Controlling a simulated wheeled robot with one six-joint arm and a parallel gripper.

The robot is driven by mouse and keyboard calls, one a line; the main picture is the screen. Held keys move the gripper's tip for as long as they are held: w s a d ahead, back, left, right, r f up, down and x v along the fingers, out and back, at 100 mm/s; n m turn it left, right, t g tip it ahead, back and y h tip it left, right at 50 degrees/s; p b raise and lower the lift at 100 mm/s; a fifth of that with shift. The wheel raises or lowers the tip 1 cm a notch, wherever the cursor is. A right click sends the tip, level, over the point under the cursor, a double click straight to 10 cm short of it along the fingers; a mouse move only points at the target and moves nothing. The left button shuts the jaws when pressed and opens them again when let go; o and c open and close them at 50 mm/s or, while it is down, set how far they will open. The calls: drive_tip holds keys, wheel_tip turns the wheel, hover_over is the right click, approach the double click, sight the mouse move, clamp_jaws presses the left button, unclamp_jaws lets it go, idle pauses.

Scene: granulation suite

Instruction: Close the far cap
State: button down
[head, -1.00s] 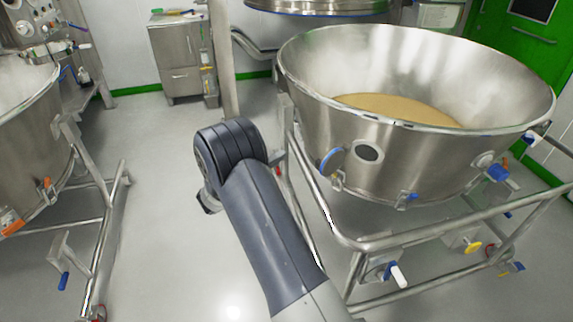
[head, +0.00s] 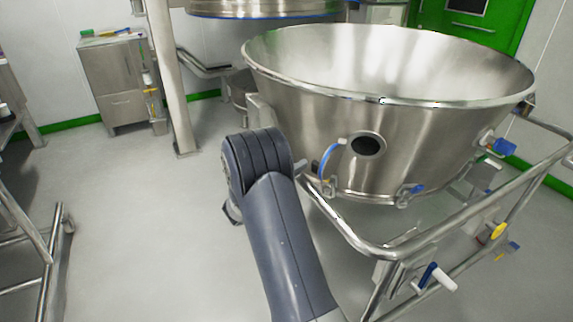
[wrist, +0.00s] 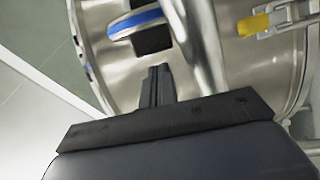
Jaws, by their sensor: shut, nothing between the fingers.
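My gripper (wrist: 157,86) shows in the wrist view as a dark pair of fingers, shut and empty. Its tips are just below a round cap with a blue rim (wrist: 136,22), seen nearly edge-on beside a dark opening (wrist: 152,40) in a steel wall. In the head view my gripper is hidden behind my arm. There a blue-rimmed cap (head: 326,164) stands swung out to the left of an open dark port (head: 368,145) on the large steel bowl (head: 300,118). I cannot tell whether both views show the same cap.
A steel tube (wrist: 200,45) passes just right of my fingers; a yellow-handled clamp (wrist: 255,24) is beyond it. The bowl's pipe frame (head: 375,250) runs along its front. A blue clamp (head: 503,147) is at the right. Open floor (head: 130,220) lies to the left.

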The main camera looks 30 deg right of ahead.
sight(322, 176)
drive_tip(key=shift+s+d, duration=0.1)
drive_tip(key=shift+s, duration=0.25)
drive_tip(key=shift+s+d+f+n+t+b, duration=0.1)
drive_tip(key=shift+s+n+t+b, duration=0.3)
drive_tip(key=shift+s+t+b, duration=0.1)
drive_tip(key=s+b, duration=0.1)
drive_tip(key=s+t+b, duration=0.1)
drive_tip(key=s+f+n+b, duration=0.1)
drive_tip(key=b, duration=0.1)
drive_tip(key=shift+s+d+t, duration=0.35)
drive_tip(key=shift+d+t, duration=0.05)
drive_tip(key=shift+s+d+r+b, duration=0.2)
drive_tip(key=shift+s+r+b, duration=0.1)
drive_tip(key=shift+s, duration=0.3)
